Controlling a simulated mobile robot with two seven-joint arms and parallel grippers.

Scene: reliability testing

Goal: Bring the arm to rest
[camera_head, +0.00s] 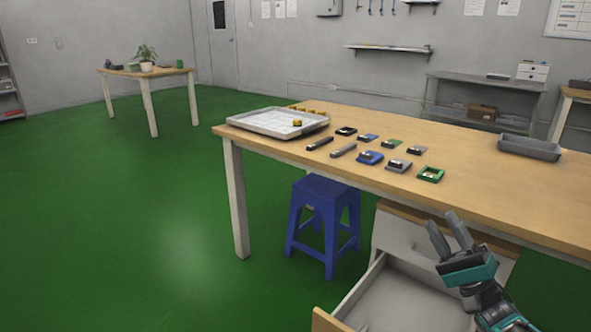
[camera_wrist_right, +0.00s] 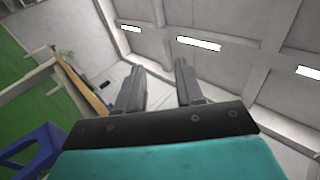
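My right gripper (camera_head: 449,234) is at the lower right of the head view, in front of the table's near edge and above an open drawer. Its two grey fingers point up and stand apart with nothing between them. In the right wrist view the fingers (camera_wrist_right: 160,80) are also spread and empty, with wall and ceiling behind them. My left gripper is not in either view.
A wooden table (camera_head: 505,205) bears a white tray (camera_head: 250,122), several small coloured parts and a grey bin (camera_head: 529,147). A blue stool (camera_head: 323,190) stands under its front edge. An open drawer (camera_head: 372,285) juts out below my right gripper. Green floor at left is clear.

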